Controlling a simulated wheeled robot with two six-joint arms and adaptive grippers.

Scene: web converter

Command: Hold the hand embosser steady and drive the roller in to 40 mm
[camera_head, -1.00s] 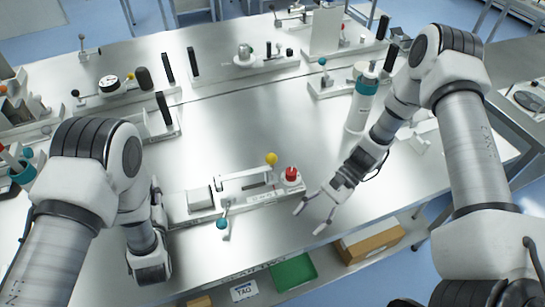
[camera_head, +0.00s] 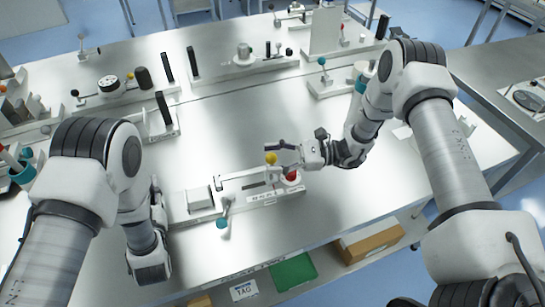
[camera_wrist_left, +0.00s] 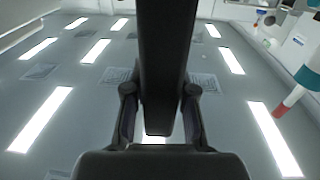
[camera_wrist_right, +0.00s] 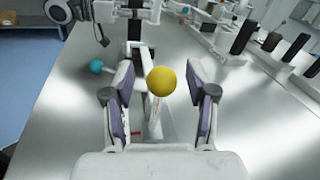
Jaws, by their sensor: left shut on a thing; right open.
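The hand embosser (camera_head: 262,197) is a long pale device near the table's front edge. It has a white block at its left, a teal-tipped lever (camera_head: 223,222) in front and a red knob (camera_head: 292,175) at its right. A yellow ball (camera_head: 271,158) stands above it. My right gripper (camera_wrist_right: 162,92) is open, with the yellow ball (camera_wrist_right: 161,81) between its fingers and gaps on both sides. My left gripper (camera_wrist_left: 160,105) is shut on a dark upright bar (camera_wrist_left: 167,50) at the embosser's left end. I cannot make out which part is the roller.
Similar fixtures with dark upright posts (camera_head: 166,67) stand along the back and left of the table. A green tray (camera_head: 293,272) and a brown box (camera_head: 370,243) sit on the shelf below. The table's middle is clear.

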